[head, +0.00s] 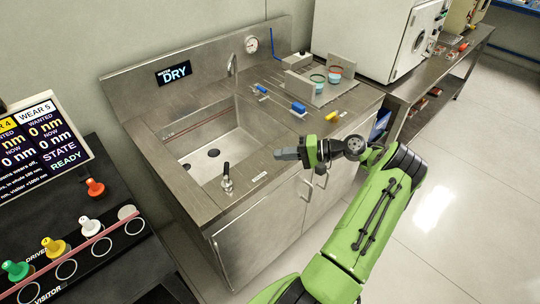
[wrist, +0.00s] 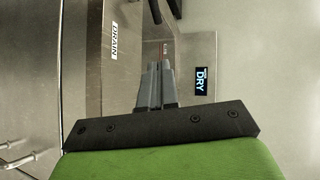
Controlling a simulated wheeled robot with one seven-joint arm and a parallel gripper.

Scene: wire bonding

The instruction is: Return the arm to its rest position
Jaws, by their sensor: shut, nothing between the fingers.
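My green arm (head: 368,225) reaches in from the lower right of the head view. It is bent at the elbow, with the forearm folded back to the left. My gripper (head: 278,154) points left, in front of the sink counter's front edge, near the right end of the basin. In the wrist view my gripper (wrist: 156,68) has its two grey fingers together, with nothing between them. The fingers point toward the counter and the wall behind it.
The steel sink counter (head: 165,150) has a basin, a lever (head: 227,178) and a DRY display (head: 174,72). A dark table with coloured pegs (head: 95,187) is at left. Floor at right is clear.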

